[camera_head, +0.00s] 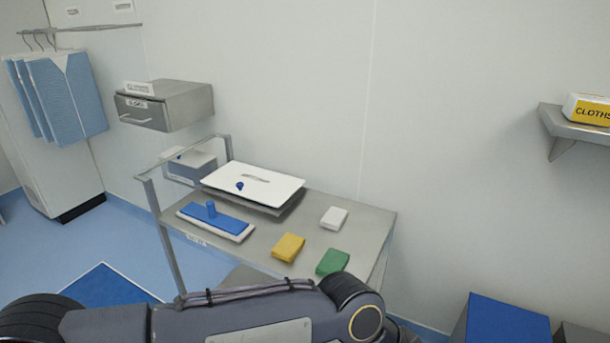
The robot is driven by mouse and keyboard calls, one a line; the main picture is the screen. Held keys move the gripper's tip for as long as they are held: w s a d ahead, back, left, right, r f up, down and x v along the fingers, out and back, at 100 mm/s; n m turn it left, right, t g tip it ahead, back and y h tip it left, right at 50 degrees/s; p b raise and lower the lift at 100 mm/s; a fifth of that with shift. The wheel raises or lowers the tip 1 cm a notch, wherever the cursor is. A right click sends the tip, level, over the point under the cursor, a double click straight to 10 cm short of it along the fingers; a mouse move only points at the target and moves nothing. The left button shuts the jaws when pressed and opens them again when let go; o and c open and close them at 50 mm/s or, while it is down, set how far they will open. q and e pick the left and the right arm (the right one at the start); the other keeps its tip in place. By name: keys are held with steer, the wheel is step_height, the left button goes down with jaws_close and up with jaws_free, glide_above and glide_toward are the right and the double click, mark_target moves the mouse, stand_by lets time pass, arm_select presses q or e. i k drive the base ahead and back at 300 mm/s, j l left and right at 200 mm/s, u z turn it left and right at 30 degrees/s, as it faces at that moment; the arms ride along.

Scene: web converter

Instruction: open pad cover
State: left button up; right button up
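A flat white cover (268,186) with a small blue knob (239,186) near its front left edge lies over a shallow grey tray (286,207) on a metal cart. It looks like the pad cover; it appears to lie down on the tray. A dark marking shows on its top. What is under it is hidden. One of my arms crosses the bottom of the head view, in front of the cart. Neither of my grippers shows.
On the metal cart (370,222) are a blue flat pad with an upright knob (225,220), a white block (334,218), a yellow block (288,247) and a green block (333,262). A cart rail (168,240) rises at left. A wall drawer (144,112) hangs behind.

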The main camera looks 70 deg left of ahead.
mark_target(264, 186)
steer(key=u, duration=2.65)
steer(key=i+j+u, duration=0.25)
steer(key=i, duration=0.35)
steer(key=i+j+u, duration=0.25)
steer(key=i, duration=0.35)
steer(key=i+u, duration=0.25)
steer(key=i, duration=0.35)
